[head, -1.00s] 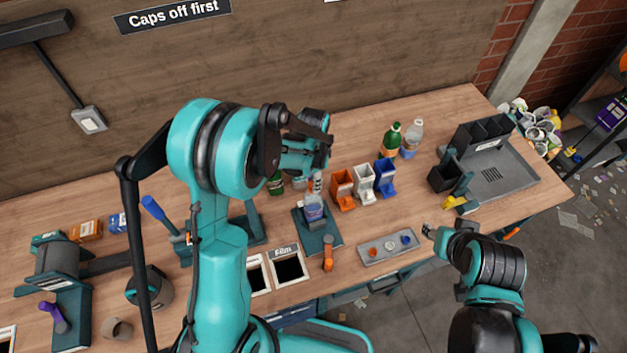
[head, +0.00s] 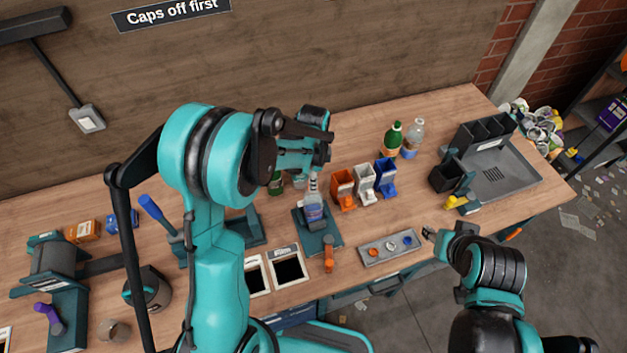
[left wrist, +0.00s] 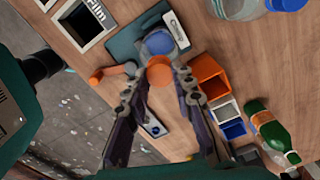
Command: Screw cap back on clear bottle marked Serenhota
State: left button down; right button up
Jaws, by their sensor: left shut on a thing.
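A clear bottle (head: 314,212) with a blue label stands upright in a dark teal holder (head: 329,240); its lettering is too small to read. In the left wrist view the bottle (left wrist: 158,43) lies just beyond my fingertips. My left gripper (head: 320,166) is above the bottle's neck, and its fingers (left wrist: 161,80) are shut on a round orange cap (left wrist: 160,70). The cap overlaps the bottle top in that view, so I cannot tell whether they touch. The cap is hidden in the head view. My right gripper (head: 429,234) is right of the cap tray, its jaws unclear.
A grey tray (head: 366,262) with orange, white and blue round spots lies in front. Orange (head: 343,186), white (head: 363,180) and blue (head: 386,178) dispensers stand right of the holder. An orange handle (head: 328,253) juts forward. A green bottle (head: 391,140) stands behind.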

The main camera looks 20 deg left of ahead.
pick_arm(q)
jog(key=m+b, duration=0.1)
jog(key=m, duration=0.2)
jog(key=shift+f+m, duration=0.15)
jog(key=shift+m, duration=0.85)
jog(key=m+b, duration=0.1)
jog(key=m, duration=0.2)
jog(key=shift+m+b, duration=0.3)
jog(key=shift+m, duration=0.8)
jog(key=shift+m+b, duration=0.4)
jog(key=shift+m, duration=0.8)
jog(key=m, duration=0.2)
jog(key=shift+m, duration=0.4)
